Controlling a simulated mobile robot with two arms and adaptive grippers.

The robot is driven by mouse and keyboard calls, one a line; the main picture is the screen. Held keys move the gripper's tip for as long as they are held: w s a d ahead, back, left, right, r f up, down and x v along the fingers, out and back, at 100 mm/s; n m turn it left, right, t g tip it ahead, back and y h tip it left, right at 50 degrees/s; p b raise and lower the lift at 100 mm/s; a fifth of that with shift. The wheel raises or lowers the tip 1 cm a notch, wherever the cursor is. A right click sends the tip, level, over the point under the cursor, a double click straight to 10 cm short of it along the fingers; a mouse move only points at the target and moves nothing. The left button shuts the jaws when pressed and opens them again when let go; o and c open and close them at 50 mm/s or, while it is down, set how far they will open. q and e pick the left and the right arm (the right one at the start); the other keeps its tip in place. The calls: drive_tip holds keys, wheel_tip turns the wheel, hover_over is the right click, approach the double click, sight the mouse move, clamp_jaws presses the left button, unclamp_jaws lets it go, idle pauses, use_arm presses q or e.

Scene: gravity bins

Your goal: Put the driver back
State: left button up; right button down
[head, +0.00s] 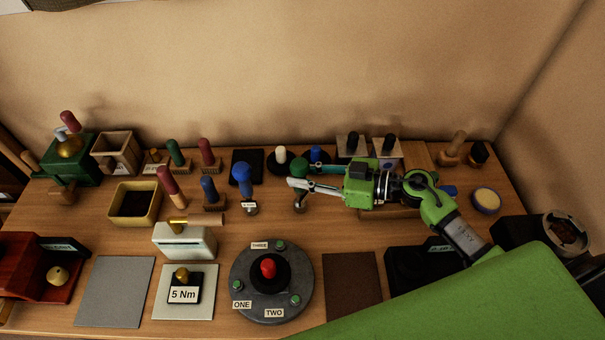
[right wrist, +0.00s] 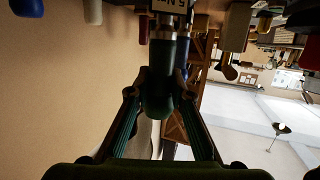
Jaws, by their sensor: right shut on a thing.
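My right gripper (head: 302,185) reaches in from the right over the back middle of the bench. It is shut on a driver with a dark green handle (head: 299,167), held roughly upright; its grey lower end shows beneath the fingers. In the right wrist view the green handle (right wrist: 160,90) lies between the two fingers, with a metal collar and a white label beyond it. A blue-handled driver (head: 242,174) with a white label stands to the left of the gripper. Whether the held driver's lower end touches anything is unclear. My left gripper is not in view.
A round grey disc (head: 241,300) with a red knob and ONE, TWO, THREE labels stands in front. Left of it is a plate (head: 205,308) with a 5 Nm block. Brushes, boxes and knobbed blocks crowd the back. A grey mat (head: 115,290) and brown mat (head: 352,285) are bare.

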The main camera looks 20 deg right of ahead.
drive_tip(key=shift+f, duration=0.4)
drive_tip(key=c, duration=1.7)
unclamp_jaws()
drive_tip(key=shift+f, duration=0.1)
drive_tip(key=v, duration=1.2)
